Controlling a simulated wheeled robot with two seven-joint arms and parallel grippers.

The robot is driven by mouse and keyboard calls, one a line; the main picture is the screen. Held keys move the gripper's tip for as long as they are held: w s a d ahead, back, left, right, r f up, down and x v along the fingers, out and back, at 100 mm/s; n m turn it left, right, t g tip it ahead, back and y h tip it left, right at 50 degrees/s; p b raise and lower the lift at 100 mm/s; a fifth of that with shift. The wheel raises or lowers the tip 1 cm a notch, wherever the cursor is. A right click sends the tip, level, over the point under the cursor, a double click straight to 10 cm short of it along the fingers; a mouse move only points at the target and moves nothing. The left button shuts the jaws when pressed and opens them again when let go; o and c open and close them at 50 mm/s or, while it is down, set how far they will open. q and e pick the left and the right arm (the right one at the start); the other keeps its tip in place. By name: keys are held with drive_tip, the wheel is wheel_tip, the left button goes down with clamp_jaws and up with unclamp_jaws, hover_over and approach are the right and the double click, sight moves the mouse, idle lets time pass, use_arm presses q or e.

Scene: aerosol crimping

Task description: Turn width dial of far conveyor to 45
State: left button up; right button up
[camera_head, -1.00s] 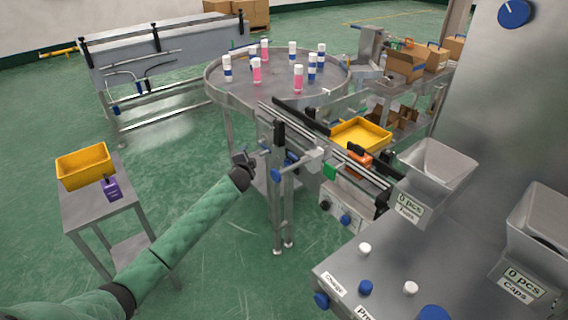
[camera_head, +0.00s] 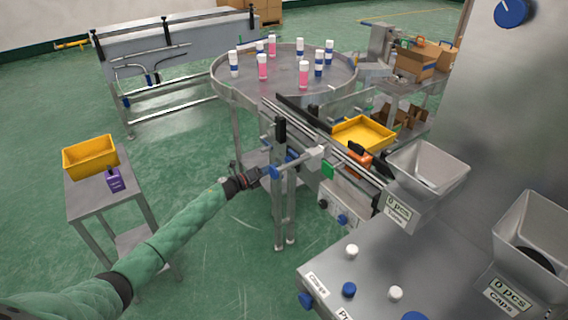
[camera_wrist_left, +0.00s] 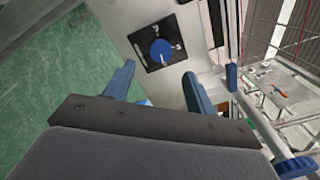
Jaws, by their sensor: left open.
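The width dial (camera_wrist_left: 161,51) is a blue knob on a black square plate with scale marks, in the left wrist view. Its marks are too small to read. The far conveyor (camera_head: 318,141) runs from the round table to the machine in the head view, where I cannot make out the dial clearly. My left gripper (camera_wrist_left: 159,71) is open, with its two blue fingers on either side of and just short of the dial. In the head view this gripper (camera_head: 258,176) is at the conveyor's near left side, beside the upright post. My right gripper is not in view.
A round table (camera_head: 285,75) with several pink and blue-banded bottles stands behind. A yellow tray (camera_head: 362,132) lies beyond the conveyor. A side table (camera_head: 100,200) with a yellow bin (camera_head: 90,156) is at left. The machine with hoppers (camera_head: 428,165) fills the right.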

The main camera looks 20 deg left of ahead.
sight(287, 161)
use_arm(q)
drive_tip(key=p+x, duration=0.1)
drive_tip(key=x, duration=0.2)
drive_tip(key=p+x, duration=0.1)
drive_tip(key=x, duration=0.2)
drive_tip(key=shift+r, duration=0.2)
drive_tip(key=shift+w+d+f+p, duration=0.15)
drive_tip(key=shift+w+d+p, duration=0.25)
drive_tip(key=shift+w, duration=0.2)
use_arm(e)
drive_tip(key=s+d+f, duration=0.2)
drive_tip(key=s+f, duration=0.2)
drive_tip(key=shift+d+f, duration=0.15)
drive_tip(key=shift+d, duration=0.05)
use_arm(q)
drive_tip(key=c, duration=1)
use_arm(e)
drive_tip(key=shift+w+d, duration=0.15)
